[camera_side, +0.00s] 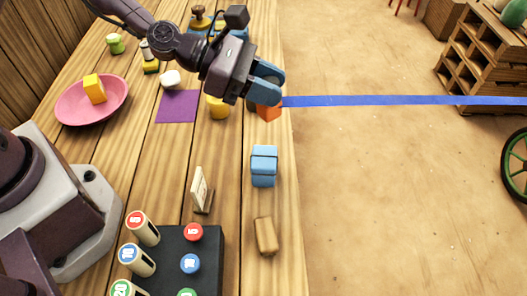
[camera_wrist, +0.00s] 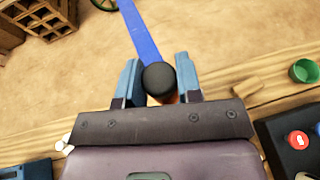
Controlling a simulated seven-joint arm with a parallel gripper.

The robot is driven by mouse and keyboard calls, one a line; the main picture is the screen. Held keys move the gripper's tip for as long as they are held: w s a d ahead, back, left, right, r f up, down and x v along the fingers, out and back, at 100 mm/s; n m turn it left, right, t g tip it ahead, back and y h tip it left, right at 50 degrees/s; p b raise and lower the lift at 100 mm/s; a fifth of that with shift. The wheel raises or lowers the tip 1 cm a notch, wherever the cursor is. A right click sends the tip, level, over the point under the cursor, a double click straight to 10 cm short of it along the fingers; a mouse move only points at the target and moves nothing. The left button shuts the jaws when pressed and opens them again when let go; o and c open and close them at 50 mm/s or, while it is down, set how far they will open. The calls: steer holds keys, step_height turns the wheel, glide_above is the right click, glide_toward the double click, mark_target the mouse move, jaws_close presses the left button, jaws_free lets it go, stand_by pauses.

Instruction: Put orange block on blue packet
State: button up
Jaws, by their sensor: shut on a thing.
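The orange block (camera_side: 268,113) shows at the tips of my gripper (camera_side: 264,90) in the side view, near the table's right edge. My gripper is shut on it; the fingers hide part of it. In the wrist view, a black round thing sits between the fingers of my gripper (camera_wrist: 159,80), with a little orange (camera_wrist: 170,98) showing beside it. The blue packet (camera_side: 264,166), light blue with dark bands, lies on the table below the gripper in the side picture, apart from the block. I cannot make the packet out in the wrist view.
A tan block (camera_side: 265,236) and a small upright card (camera_side: 201,190) stand near the packet. A dark tray (camera_side: 207,255) with coloured discs is at the bottom. A yellow object (camera_side: 218,107), purple sheet (camera_side: 178,106) and pink plate (camera_side: 68,104) lie left. A blue strip (camera_side: 400,100) crosses the floor.

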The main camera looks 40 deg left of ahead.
steer(key=s+d+m+g+h, duration=0.1)
steer(key=s+d+m+g, duration=0.1)
steer(key=s, duration=0.1)
glide_above(264, 156)
step_height(264, 156, down, 8)
steer(key=shift+f, duration=0.1)
stand_by(0.3)
steer(key=o, duration=0.9)
steer(key=shift+o, duration=0.2)
